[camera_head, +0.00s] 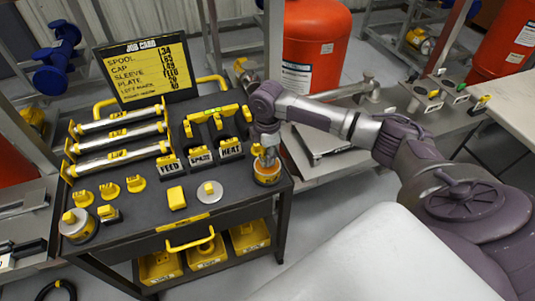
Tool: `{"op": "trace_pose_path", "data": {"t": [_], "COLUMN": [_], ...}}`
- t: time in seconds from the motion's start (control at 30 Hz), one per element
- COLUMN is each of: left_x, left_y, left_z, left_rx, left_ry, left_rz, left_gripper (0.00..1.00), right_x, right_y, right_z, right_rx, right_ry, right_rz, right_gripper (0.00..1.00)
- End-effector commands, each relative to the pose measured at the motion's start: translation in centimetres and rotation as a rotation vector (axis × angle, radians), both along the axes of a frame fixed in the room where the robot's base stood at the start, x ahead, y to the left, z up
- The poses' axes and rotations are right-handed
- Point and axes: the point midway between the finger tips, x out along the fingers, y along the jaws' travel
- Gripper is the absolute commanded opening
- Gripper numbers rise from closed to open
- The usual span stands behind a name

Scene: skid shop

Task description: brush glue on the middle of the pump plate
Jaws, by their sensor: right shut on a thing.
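My right gripper (265,148) points down at the right front corner of the black tool cart (150,228). It is shut on a small upright handle with yellow on it, seemingly the glue brush (257,151). The brush's lower end is at or in a round pot with an orange band (267,175), and its bristles are hidden. I cannot surely tell which part is the pump plate. A grey bench with small yellow-marked fittings (432,94) stands at the right, away from the gripper. My left gripper is not in view.
The cart holds a job card (147,69), silver spools (118,131), yellow caps (109,190), labelled holders (200,156), a yellow block (176,197) and a silver disc (210,193). A red tank (315,45) stands behind. A white surface (375,260) fills the front.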

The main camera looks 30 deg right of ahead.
Motion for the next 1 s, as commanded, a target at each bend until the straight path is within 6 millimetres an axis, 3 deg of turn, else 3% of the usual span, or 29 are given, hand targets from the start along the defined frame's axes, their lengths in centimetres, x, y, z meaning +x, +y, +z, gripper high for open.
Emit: {"op": "trace_pose_path", "data": {"t": [1.0], "left_x": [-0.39], "left_y": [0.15], "left_z": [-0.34], "left_rx": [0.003], "left_ry": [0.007], "left_rz": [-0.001], "left_gripper": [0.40], "right_x": [-0.01], "right_y": [0.01], "right_z": [-0.98], "right_rx": [0.000], "right_ry": [0.000], "right_rz": [0.000], "right_gripper": [0.02]}}
